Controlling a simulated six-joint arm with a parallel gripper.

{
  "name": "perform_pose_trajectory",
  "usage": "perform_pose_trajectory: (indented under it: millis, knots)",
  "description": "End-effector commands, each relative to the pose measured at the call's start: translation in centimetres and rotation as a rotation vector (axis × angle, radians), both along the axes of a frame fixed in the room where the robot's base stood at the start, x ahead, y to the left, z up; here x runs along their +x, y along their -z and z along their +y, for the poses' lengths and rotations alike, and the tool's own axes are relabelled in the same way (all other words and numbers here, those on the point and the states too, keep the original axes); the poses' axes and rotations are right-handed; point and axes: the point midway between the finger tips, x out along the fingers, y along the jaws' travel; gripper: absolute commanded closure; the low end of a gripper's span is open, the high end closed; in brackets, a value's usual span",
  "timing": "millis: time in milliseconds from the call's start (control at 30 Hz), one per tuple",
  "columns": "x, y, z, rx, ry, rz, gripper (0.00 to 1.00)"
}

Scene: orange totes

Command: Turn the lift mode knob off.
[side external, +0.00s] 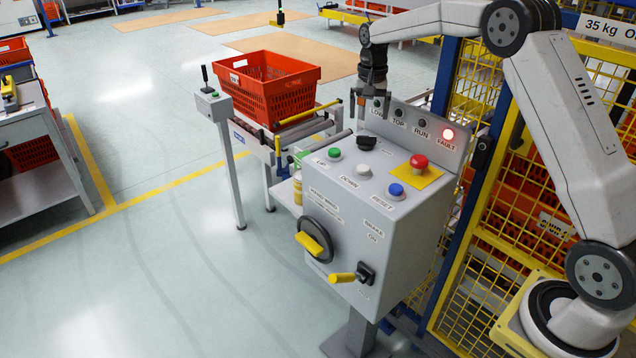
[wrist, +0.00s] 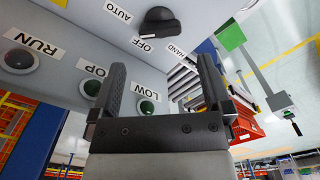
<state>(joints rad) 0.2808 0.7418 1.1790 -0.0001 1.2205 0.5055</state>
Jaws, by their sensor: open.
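The lift mode knob (side external: 366,143) is a black rotary knob on the sloped top of the grey control box (side external: 330,205). In the wrist view the knob (wrist: 160,20) stands beyond the fingertips, among the labels AUTO, OFF and HAND.
Green, white, blue and red buttons (side external: 418,162) surround the knob's front and right. A handwheel (side external: 313,240) and brake lever (side external: 350,276) project from the front. A tote (side external: 265,88) sits on the conveyor.

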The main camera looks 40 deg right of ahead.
Motion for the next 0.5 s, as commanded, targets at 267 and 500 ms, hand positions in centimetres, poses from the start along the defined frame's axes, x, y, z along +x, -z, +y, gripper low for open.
perform_pose_trajectory:
  millis: [267, 500]
  knots:
    - [-0.1, 3.3, 0.0, 0.001, -0.001, 0.004, 0.0]
    - [0.0, 5.8, 0.0, 0.0, -0.001, 0.001, 0.0]
